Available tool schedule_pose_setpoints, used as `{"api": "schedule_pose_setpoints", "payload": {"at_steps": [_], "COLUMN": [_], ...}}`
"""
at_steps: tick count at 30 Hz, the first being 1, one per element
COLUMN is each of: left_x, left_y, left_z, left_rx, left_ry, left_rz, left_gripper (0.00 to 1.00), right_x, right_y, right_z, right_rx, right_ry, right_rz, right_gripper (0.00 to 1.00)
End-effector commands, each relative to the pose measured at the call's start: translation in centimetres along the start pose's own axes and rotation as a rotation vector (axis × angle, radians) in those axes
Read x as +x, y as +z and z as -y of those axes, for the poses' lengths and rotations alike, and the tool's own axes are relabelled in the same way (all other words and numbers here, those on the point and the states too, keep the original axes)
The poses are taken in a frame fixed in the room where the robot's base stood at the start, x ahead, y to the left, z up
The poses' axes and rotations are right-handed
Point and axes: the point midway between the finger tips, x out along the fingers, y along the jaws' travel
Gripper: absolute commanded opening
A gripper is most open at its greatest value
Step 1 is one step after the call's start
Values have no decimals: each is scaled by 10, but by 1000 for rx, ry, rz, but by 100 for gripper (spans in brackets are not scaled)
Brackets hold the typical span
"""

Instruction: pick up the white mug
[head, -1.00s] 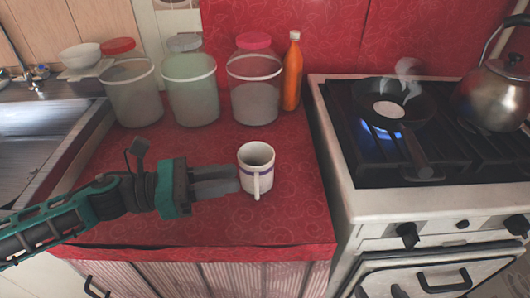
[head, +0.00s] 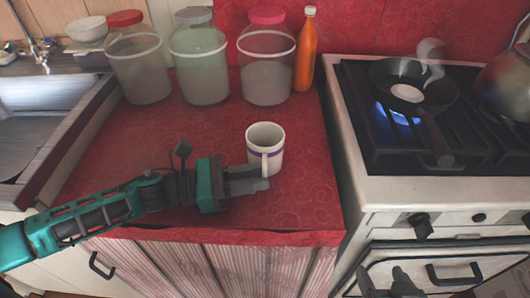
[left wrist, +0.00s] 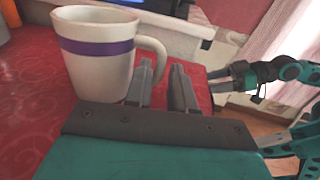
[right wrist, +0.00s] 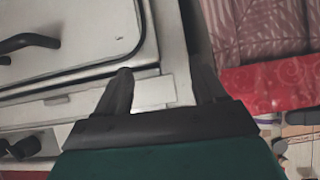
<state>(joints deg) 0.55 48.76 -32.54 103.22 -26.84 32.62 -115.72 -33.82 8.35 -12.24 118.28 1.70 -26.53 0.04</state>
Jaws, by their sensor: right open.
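The white mug (head: 262,137) with a purple band stands upright on the red counter, its handle toward me. It also shows close up in the left wrist view (left wrist: 95,60). My left gripper (head: 266,178) is at the near side of the mug, low by the handle. In the left wrist view its fingers (left wrist: 162,66) are apart by a narrow gap beside the handle; I cannot tell whether the handle lies between them. My right gripper (right wrist: 165,80) is open and empty, low in front of the oven, also at the head view's bottom edge (head: 400,275).
Several lidded jars (head: 199,60) and an orange bottle (head: 306,50) stand behind the mug. A stove (head: 375,192) with a lit burner and a steaming pan (head: 428,92) is to the right. A sink (head: 40,105) is left. The counter left of the mug is clear.

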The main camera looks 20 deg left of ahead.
Motion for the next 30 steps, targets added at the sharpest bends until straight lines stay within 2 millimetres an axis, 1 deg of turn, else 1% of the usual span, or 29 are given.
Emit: {"api": "schedule_pose_setpoints", "payload": {"at_steps": [3, 6, 9, 17, 20, 25, 30], "left_x": [18, 32, 40, 42, 42, 42, 42], "left_y": [3, 3, 2, 1, 1, 1, 1], "left_z": [0, 0, -1, 0, 0, 0, 0], "left_rx": [2, 1, 1, 0, 0, 0, 0], "left_ry": [-2, -1, 0, 0, 0, 0, 0], "left_rz": [5, 5, 2, 1, 1, 1, 1], "left_gripper": [24, 24, 24, 24, 16, 0, 0], "right_x": [0, 0, 0, -1, -1, -2, -3], "right_y": [-2, 0, 3, 9, 10, 10, 9], "right_z": [-1, -2, -3, -4, -4, -4, -5], "right_rx": [-1, -1, -2, -1, -3, -7, -9], "right_ry": [3, 5, 7, 8, 8, 8, 7], "right_rz": [-3, 1, 9, 21, 23, 22, 20], "right_gripper": [70, 70, 70, 70, 70, 70, 70]}}
